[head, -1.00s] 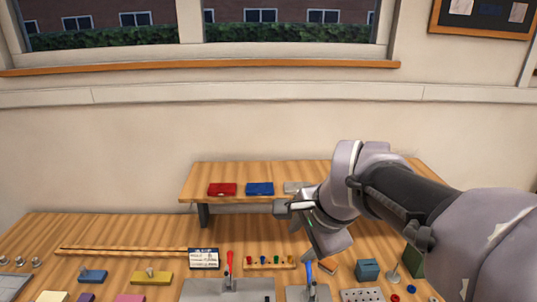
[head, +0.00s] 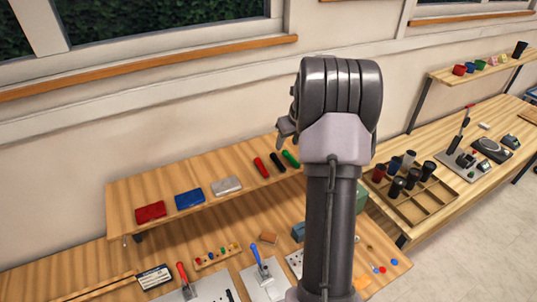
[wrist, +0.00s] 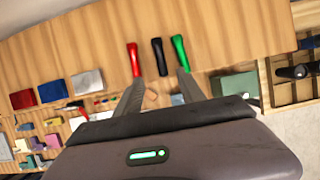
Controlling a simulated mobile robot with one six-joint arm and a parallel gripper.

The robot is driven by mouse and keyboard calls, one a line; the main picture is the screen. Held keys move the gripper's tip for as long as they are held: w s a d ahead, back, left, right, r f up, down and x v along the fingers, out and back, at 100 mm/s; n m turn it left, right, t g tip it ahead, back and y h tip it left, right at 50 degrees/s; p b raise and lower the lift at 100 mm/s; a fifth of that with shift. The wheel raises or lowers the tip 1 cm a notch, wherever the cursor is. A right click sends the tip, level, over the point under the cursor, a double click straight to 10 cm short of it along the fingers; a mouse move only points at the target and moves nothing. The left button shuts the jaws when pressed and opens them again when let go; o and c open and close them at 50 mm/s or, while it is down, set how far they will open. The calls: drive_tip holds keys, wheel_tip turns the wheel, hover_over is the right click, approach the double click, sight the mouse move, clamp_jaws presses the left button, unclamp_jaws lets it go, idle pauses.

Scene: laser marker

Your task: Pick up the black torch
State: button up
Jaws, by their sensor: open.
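The black torch (head: 277,162) lies on the raised wooden shelf between a red torch (head: 261,167) and a green torch (head: 290,158). In the wrist view the black torch (wrist: 159,55) lies ahead of the fingertips, roughly lined up with the gap between them. The red torch (wrist: 133,59) and green torch (wrist: 181,52) lie on either side of it. My gripper (wrist: 160,77) is open and empty. In the head view my arm hides most of the gripper; a part of it (head: 285,130) shows left of the wrist, near the torches. I cannot tell its exact height.
Red (head: 150,212), blue (head: 189,199) and grey (head: 226,186) cases lie left of the torches on the shelf. A green box (head: 362,200) stands behind my arm. A compartment tray (head: 418,203) holds several dark cylinders at the right. Bare shelf shows around the torches.

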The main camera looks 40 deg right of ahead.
hover_over(278, 161)
drive_tip(key=s, duration=0.2)
drive_tip(key=f, duration=0.8)
drive_tip(key=shift+s+a, duration=0.15)
drive_tip(key=shift+a, duration=0.15)
drive_tip(key=shift+f+p, duration=0.3)
drive_tip(key=shift+f, duration=0.1)
drive_tip(key=x, duration=0.5)
drive_tip(key=shift+r+p, duration=0.15)
drive_tip(key=shift+p, duration=0.25)
drive_tip(key=shift+r, duration=0.15)
drive_tip(key=shift+c, duration=0.2)
clamp_jaws()
